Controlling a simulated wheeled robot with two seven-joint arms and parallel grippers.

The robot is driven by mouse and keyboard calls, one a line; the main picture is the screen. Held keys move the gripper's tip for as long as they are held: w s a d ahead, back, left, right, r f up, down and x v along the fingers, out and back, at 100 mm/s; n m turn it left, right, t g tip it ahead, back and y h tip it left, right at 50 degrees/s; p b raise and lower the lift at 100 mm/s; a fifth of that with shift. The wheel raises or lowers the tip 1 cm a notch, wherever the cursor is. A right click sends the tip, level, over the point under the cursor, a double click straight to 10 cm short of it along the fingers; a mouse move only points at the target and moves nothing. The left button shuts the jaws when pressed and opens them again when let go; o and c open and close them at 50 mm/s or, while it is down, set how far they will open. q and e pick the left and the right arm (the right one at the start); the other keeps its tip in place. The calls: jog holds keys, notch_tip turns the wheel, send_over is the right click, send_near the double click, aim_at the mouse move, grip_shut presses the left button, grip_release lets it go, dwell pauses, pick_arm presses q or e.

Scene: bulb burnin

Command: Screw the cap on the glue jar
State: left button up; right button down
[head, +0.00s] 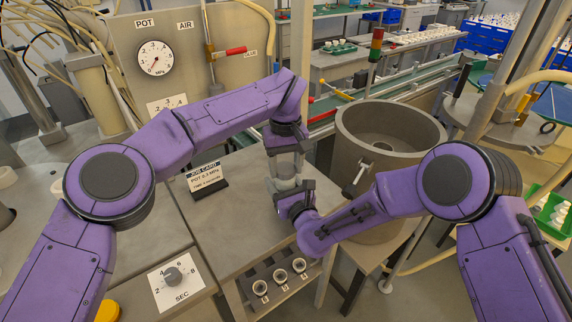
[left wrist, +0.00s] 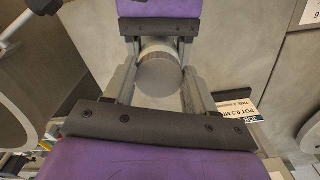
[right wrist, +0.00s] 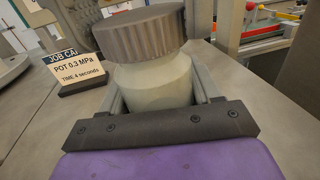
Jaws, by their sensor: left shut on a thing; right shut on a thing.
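The glue jar (right wrist: 155,88) is a pale, cloudy vessel standing between the fingers of my right gripper (head: 291,190), which is shut on its body. The grey ribbed cap (right wrist: 140,36) sits over the jar's mouth; I cannot tell how far it is threaded. My left gripper (head: 285,158) comes down from above and is shut on the cap. In the left wrist view the cap's round top (left wrist: 160,76) lies between the left fingers, with the right gripper's dark palm just beyond. In the head view the jar (head: 286,171) is partly hidden between the two grippers.
A job card (head: 206,175) stands on the bench left of the jar. A rack with small round sockets (head: 279,276) is at the bench's front. A large grey round pot (head: 391,125) stands to the right. A dial knob (head: 172,276) is at front left.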

pick_arm(q)
jog(key=o, duration=1)
jog(key=shift+r, duration=0.1)
jog(key=shift+r, duration=2.2)
jog(key=shift+c, duration=0.3)
